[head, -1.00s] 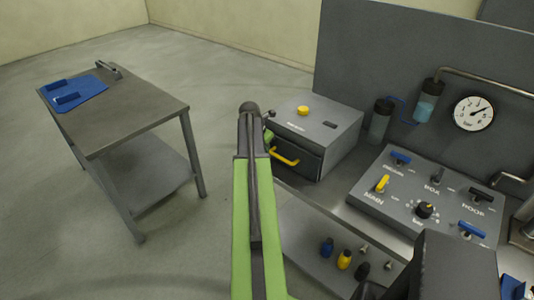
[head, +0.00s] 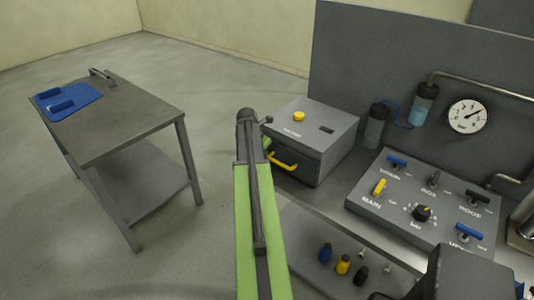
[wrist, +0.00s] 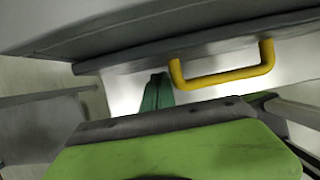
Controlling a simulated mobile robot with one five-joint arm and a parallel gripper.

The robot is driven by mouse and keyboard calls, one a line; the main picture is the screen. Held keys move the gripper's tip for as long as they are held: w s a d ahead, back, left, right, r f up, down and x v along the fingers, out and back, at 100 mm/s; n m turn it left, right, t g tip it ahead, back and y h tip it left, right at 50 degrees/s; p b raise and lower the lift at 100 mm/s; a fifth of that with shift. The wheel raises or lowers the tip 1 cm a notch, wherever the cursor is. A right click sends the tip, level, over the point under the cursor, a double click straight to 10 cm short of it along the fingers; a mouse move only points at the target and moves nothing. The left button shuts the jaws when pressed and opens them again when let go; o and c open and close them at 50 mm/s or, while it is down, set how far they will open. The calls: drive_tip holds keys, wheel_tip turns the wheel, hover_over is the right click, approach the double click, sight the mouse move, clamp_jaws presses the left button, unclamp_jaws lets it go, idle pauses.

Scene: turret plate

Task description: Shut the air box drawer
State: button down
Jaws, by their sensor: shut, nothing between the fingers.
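The air box (head: 320,127) is a grey box with a yellow knob on top, standing at the left end of the bench in the head view. The drawer's yellow handle (head: 283,162) sticks out from its front, and it also shows in the wrist view (wrist: 225,75). Any gap around the drawer front is too small to tell. My gripper (wrist: 155,92) is shut and empty, just left of the handle and in front of the box in the wrist view. My arm hides most of it in the head view.
A control panel (head: 385,220) with several levers and a dial stands right of the box, below a gauge (head: 468,117). A side table (head: 130,125) with a blue mat (head: 80,103) stands left. Floor between is clear.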

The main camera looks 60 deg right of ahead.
drive_tip(key=shift+a, duration=1.25)
drive_tip(key=p+v, duration=0.9)
drive_tip(key=v, duration=0.1)
drive_tip(key=shift+w+a, duration=0.15)
drive_tip(key=shift+a, duration=0.1)
